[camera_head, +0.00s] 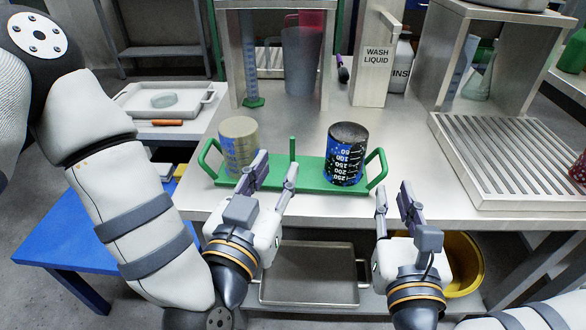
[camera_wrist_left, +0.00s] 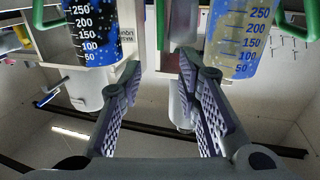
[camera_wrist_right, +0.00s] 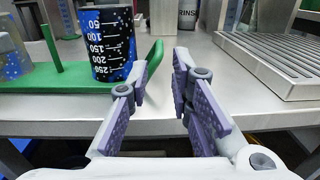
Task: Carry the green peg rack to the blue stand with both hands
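The green peg rack (camera_head: 308,172) lies on the steel table, with a loop handle at each end and a green peg upright in the middle. A grey-and-blue beaker (camera_head: 238,148) stands at its left end and a dark-and-blue beaker (camera_head: 346,155) at its right end, both with upside-down markings. My left gripper (camera_head: 275,172) is open and empty at the rack's front edge, right of the left handle. My right gripper (camera_head: 394,194) is open and empty, in front of and right of the right handle (camera_wrist_right: 150,58). The blue stand (camera_head: 80,232) is low at the left.
The steel table (camera_head: 420,185) carries a ridged drain tray (camera_head: 510,150) at the right. A wash liquid box (camera_head: 374,62) and metal shelf frames stand behind the rack. A metal tray (camera_head: 308,276) and yellow bowl (camera_head: 466,265) are below. A small side tray (camera_head: 130,100) is at the left.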

